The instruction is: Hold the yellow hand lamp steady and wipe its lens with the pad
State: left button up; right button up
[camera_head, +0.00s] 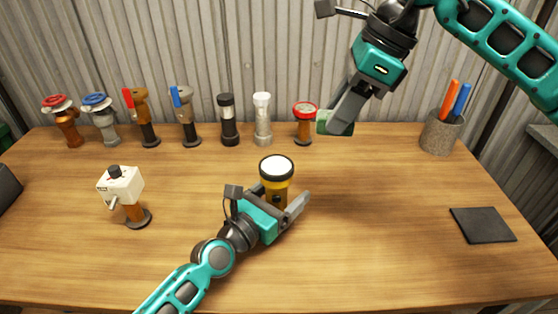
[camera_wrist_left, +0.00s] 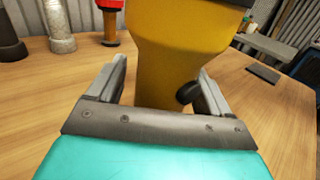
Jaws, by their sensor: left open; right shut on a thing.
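The yellow hand lamp (camera_head: 277,181) stands upright near the middle of the table, its white lens facing up inside a black rim. My left gripper (camera_head: 281,199) is open, with its fingers on either side of the lamp's lower body; in the left wrist view the yellow body (camera_wrist_left: 178,60) rises between the fingers. I cannot tell whether either finger touches it. My right gripper (camera_head: 340,118) is shut on the green pad (camera_head: 337,129) and holds it above the table's back part, up and to the right of the lamp.
Several valves and fittings stand along the back edge, including a red-topped gauge (camera_head: 304,122). A white box device (camera_head: 121,186) stands at left. A grey cup (camera_head: 441,132) with pens is at the back right, and a dark mat (camera_head: 483,225) lies at right. The table between lamp and mat is clear.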

pick_arm(q)
jog(key=v, duration=1.2)
jog(key=shift+s, duration=0.1)
